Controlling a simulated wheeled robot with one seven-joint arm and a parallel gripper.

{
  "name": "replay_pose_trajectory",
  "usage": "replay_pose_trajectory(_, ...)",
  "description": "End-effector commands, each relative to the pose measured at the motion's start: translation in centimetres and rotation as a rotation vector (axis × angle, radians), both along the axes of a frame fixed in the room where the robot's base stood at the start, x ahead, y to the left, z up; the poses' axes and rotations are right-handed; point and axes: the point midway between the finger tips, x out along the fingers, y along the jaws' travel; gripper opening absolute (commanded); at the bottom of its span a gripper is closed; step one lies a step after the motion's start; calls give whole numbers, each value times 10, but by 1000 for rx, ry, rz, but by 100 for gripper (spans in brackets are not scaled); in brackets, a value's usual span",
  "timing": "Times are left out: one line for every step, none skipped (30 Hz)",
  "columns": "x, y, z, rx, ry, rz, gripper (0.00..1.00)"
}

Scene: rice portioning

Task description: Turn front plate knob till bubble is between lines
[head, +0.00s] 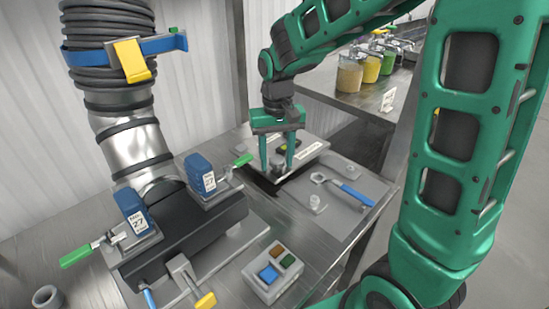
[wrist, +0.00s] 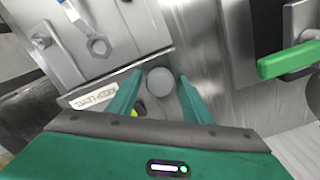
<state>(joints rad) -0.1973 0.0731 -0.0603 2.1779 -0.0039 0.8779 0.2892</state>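My gripper (head: 277,158) points down at the plate (head: 312,151) on the steel bench. Its two green fingers stand apart, one on each side of a grey round knob (head: 277,163). In the wrist view the knob (wrist: 160,82) lies between the fingertips of my gripper (wrist: 160,77), with a gap on both sides. A label reading "KEEP LEVEL" (wrist: 95,98) is on the plate. A yellow-green level vial (wrist: 134,112) shows partly behind the left finger in the wrist view. The bubble and lines cannot be made out.
A dark clamp block with blue "27" tags (head: 202,175) and a green lever (head: 243,160) stands left. A button box (head: 272,272) is in front. Jars (head: 349,76) stand behind.

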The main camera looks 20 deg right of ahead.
Motion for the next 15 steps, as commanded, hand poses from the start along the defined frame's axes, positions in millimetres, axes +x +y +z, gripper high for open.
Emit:
replay_pose_trajectory(0, 0, 0, 0, 0, 0, 32)
replay_pose_trajectory(0, 0, 0, 0, 0, 0, 25)
replay_pose_trajectory(0, 0, 0, 0, 0, 0, 15)
replay_pose_trajectory(0, 0, 0, 0, 0, 0, 10)
replay_pose_trajectory(0, 0, 0, 0, 0, 0, 10)
replay_pose_trajectory(0, 0, 0, 0, 0, 0, 10)
replay_pose_trajectory(0, 0, 0, 0, 0, 2, 10)
replay_pose_trajectory(0, 0, 0, 0, 0, 7, 10)
replay_pose_trajectory(0, 0, 0, 0, 0, 21, 10)
replay_pose_trajectory(0, 0, 0, 0, 0, 35, 10)
replay_pose_trajectory(0, 0, 0, 0, 0, 53, 10)
replay_pose_trajectory(0, 0, 0, 0, 0, 75, 10)
replay_pose_trajectory(0, 0, 0, 0, 0, 91, 10)
replay_pose_trajectory(0, 0, 0, 0, 0, 105, 10)
replay_pose_trajectory(0, 0, 0, 0, 0, 121, 10)
